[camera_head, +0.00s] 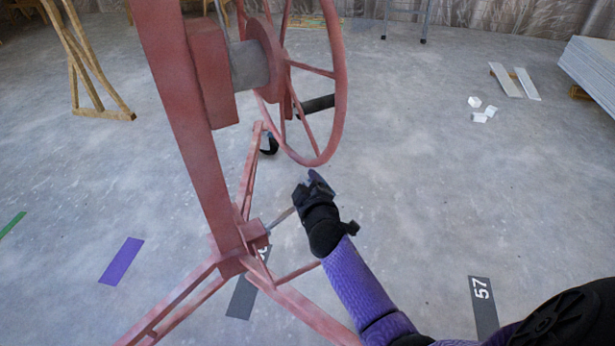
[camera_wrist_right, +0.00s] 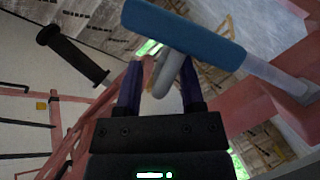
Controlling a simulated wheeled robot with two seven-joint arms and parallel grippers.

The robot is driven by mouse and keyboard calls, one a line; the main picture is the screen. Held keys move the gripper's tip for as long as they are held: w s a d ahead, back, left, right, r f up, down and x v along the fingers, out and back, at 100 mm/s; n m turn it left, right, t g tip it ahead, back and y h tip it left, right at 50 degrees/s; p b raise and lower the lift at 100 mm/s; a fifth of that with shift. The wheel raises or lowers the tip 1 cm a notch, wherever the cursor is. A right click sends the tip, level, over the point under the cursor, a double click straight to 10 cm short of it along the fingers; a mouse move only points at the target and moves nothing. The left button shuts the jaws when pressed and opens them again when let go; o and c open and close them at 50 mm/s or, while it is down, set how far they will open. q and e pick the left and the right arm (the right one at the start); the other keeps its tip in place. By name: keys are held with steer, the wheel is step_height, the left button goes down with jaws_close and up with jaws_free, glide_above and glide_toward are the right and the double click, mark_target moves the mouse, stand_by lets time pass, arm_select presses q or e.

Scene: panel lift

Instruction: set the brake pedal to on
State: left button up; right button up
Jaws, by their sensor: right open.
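The brake pedal (camera_wrist_right: 185,33) shows in the right wrist view as a blue pad on a grey rod, with a curved grey piece below it. In the head view a short grey rod (camera_head: 282,217) runs from the mast foot towards my right gripper; the pad cannot be made out there. My right gripper (camera_head: 316,180) is open, just below the wheel. In the wrist view its fingers (camera_wrist_right: 158,88) stand apart, with the curved grey piece between them and the pad across their tips. Contact cannot be told. My left gripper is out of view.
The red panel lift (camera_head: 185,110) stands close, with its spoked wheel (camera_head: 340,85) and black handle (camera_head: 318,104) just above my gripper. Its legs spread over the floor. White panels (camera_head: 590,70) and small white blocks (camera_head: 482,110) lie at the right. The floor between is clear.

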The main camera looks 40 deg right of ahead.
steer(key=shift+w, duration=0.1)
jaws_close()
stand_by(1.5)
